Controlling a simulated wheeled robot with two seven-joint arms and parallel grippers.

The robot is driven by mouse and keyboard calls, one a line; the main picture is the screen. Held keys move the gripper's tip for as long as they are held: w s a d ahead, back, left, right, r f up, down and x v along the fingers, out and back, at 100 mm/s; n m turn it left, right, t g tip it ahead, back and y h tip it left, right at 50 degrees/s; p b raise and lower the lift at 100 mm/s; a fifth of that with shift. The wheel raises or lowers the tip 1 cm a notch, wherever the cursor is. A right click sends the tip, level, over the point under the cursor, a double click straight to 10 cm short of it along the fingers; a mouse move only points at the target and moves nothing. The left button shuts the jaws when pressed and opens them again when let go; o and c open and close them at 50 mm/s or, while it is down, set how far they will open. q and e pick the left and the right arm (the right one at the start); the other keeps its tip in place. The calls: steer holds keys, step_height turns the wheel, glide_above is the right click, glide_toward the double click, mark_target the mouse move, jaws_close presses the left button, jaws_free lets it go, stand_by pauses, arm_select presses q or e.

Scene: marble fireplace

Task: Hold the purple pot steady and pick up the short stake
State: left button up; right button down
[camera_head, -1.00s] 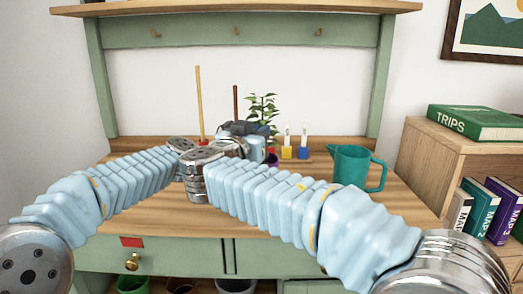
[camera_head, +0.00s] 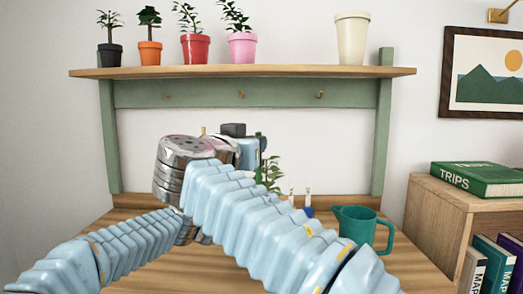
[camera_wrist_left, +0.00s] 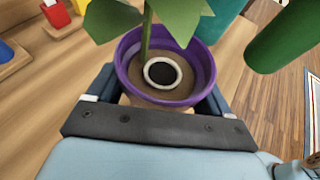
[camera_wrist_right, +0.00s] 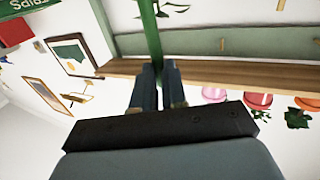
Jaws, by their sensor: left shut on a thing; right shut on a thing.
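The purple pot (camera_wrist_left: 120,60) shows in the left wrist view, holding brown soil, a leafy plant (camera_wrist_left: 146,30) and a pale ring with a dark centre (camera_wrist_left: 163,73). My left gripper (camera_wrist_left: 155,92) is shut on the pot, one finger on each side. In the right wrist view my right gripper (camera_wrist_right: 157,75) is shut on a thin green stake (camera_wrist_right: 150,30), which runs out of the top of the picture. In the head view my right gripper (camera_head: 250,140) is raised above the table. My arms hide the pot there, and only some of the plant (camera_head: 268,172) shows.
A teal jug (camera_head: 356,224) stands on the table to the right. A shelf (camera_head: 245,72) with several potted plants and a cream pot (camera_head: 351,38) spans above. A wooden bookcase (camera_head: 450,205) is at the right. Red and yellow blocks (camera_wrist_left: 55,14) stand near the purple pot.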

steer(key=v, duration=1.3)
steer(key=shift+s, duration=0.35)
steer(key=shift+a+f, duration=0.1)
steer(key=shift+a, duration=0.05)
arm_select(q)
steer(key=o, duration=1.1)
steer(key=shift+o, duration=0.2)
